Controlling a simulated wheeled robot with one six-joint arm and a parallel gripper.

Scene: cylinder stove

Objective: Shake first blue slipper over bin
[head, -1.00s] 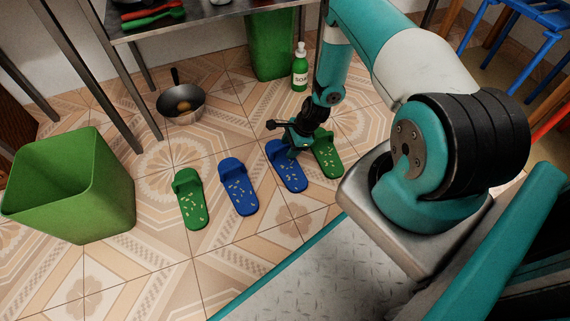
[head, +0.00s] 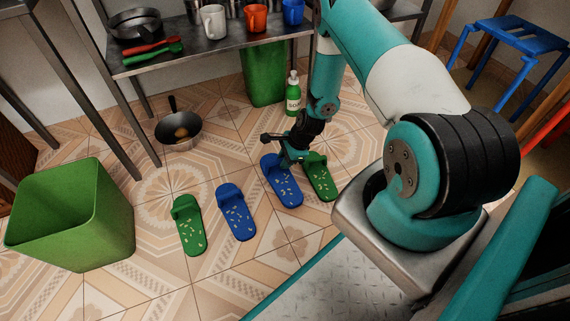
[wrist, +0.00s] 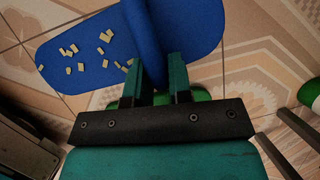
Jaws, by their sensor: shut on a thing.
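My gripper (head: 288,158) is shut on the strap end of the right-hand blue slipper (head: 288,192). In the wrist view its fingers (wrist: 163,72) grip the strap of this slipper (wrist: 75,58), whose sole carries several small pale bits. The slipper seems to be just off or at the floor, close beside a green slipper (head: 322,182). A second blue slipper (head: 238,218) lies on the floor to its left, also with pale bits on it. A large open green bin (head: 75,225) stands at the far left; its inner bottom is hidden.
Another green slipper (head: 188,228) lies left of the blue ones. A pan (head: 178,128) and a green soap bottle (head: 293,95) stand on the floor behind. A metal table (head: 190,55) holds mugs and cookware. A second green bin (head: 264,78) stands under it.

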